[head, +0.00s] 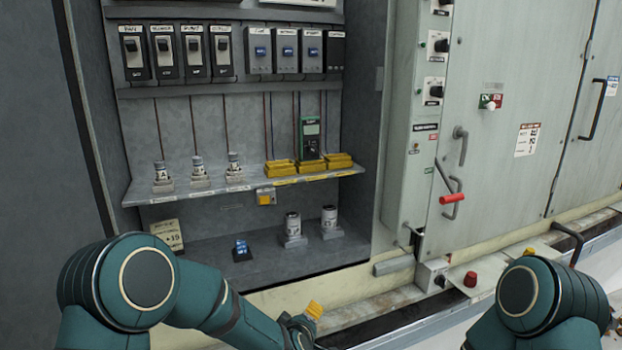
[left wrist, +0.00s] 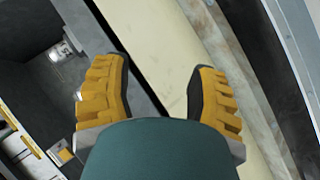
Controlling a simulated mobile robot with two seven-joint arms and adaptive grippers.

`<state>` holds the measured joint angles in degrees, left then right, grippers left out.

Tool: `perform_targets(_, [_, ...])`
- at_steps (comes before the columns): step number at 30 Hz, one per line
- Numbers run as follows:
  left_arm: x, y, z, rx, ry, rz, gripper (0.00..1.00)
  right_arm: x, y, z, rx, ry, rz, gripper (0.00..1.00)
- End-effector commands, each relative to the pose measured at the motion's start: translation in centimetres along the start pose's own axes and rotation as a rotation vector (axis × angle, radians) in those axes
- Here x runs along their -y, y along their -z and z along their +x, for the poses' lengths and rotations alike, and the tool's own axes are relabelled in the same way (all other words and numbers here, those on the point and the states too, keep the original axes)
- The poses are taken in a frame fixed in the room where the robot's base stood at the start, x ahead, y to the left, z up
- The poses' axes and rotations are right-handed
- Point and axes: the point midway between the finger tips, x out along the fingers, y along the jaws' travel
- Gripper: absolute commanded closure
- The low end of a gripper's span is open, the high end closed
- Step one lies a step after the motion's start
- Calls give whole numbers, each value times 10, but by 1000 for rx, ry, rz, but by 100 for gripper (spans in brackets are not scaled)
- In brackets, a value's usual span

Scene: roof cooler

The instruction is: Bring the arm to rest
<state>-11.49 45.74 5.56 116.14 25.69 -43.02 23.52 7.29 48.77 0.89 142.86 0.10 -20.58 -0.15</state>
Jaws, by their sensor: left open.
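My left arm (head: 145,285) comes in from the bottom left of the head view and reaches right, below the open cabinet. My left gripper (head: 313,312) is partly seen there, with a yellow fingertip raised in front of the cabinet's pale lower edge. In the left wrist view its two yellow fingers (left wrist: 160,88) are wide apart, with nothing between them. A cream strip and a dark edge lie beyond them. My right arm (head: 530,295) shows at the bottom right of the head view. Its gripper is not seen.
The open cabinet holds switches (head: 166,52), a shelf (head: 140,190) with fuses and yellow trays, and a green meter (head: 310,137). White cylinders (head: 293,226) stand on its floor. A grey panel with a red handle (head: 452,198) and a red knob (head: 470,279) are at right.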

Motion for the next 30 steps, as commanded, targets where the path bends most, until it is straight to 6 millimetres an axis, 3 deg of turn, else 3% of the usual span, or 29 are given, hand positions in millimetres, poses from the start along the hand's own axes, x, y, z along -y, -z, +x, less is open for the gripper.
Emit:
perform_targets(1, [38,-9,-5,64,57,66,42,0,0,0,0,0,0,53])
perform_targets(6, [144,-47,-40,314,198,279,42,0,0,0,0,0,0,53])
perform_targets(9, [196,-69,-74,473,257,377,42,0,0,0,0,0,0,53])
perform_targets(12, [236,-88,-108,618,291,449,42,0,0,0,0,0,0,53])
perform_targets(15, [260,-102,-137,728,306,496,42,0,0,0,0,0,0,53])
perform_targets(19, [276,-112,-158,807,310,527,42,0,0,0,0,0,0,53])
perform_targets(30, [279,-113,-163,823,310,534,42,0,0,0,0,0,0,53])
